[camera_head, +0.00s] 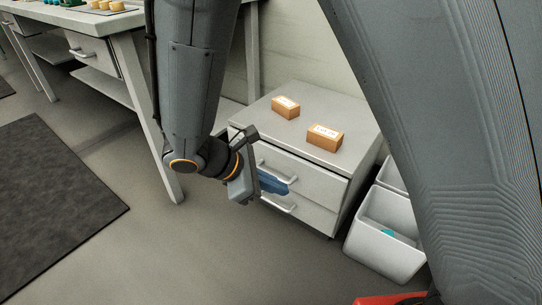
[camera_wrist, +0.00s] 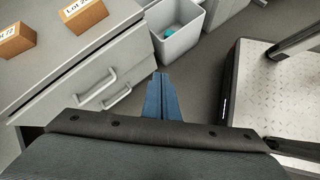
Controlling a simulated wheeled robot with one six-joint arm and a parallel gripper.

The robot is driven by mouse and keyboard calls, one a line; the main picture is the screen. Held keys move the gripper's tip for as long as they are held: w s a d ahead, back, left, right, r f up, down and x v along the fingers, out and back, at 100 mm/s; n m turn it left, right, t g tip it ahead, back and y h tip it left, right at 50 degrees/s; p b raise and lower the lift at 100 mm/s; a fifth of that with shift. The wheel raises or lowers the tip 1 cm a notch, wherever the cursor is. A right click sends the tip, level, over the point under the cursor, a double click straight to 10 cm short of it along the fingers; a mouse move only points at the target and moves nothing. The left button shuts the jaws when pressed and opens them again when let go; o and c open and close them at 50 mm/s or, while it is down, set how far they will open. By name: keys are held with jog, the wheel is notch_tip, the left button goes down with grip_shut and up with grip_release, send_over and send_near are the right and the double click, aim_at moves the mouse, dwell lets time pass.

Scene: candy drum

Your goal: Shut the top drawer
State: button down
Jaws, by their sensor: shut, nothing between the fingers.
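The grey drawer cabinet (camera_head: 262,108) stands against the wall with two drawers, one above the other. The top drawer (camera_head: 318,182) has a pale bar handle (camera_head: 282,174); in the wrist view its handle (camera_wrist: 99,84) is left of my fingers. The lower drawer (camera_head: 314,213) has a similar handle (camera_head: 277,204). My gripper (camera_head: 284,188) has blue fingers, shut and empty, in front of the drawer fronts. The fingers also show in the wrist view (camera_wrist: 160,78), apart from both handles there. My gripper hides part of the fronts.
Two orange-brown labelled boxes (camera_head: 286,107) (camera_head: 325,137) stand on the cabinet top. White bins (camera_head: 380,254), one holding a teal item (camera_head: 388,233), stand right of the cabinet. A workbench (camera_head: 130,60) is at left. Floor in front is clear, with a dark mat (camera_head: 60,190) further left.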

jog(key=w+a+f+n+t+h+b, duration=0.1)
jog(key=w+a+f+n+t, duration=0.25)
jog(key=w, duration=0.35)
jog(key=n+t+b, duration=0.2)
jog(key=n+t, duration=0.3)
jog(key=n, duration=0.1)
send_near(278, 152)
jog(key=b+x, duration=0.4)
jog(key=shift+w+d+f+b, duration=0.2)
jog(key=shift+w+f+b, duration=0.05)
jog(key=shift+f+b, duration=0.1)
jog(key=shift+w+d+r, duration=0.1)
jog(key=shift+w+d, duration=0.35)
jog(key=shift+w, duration=0.1)
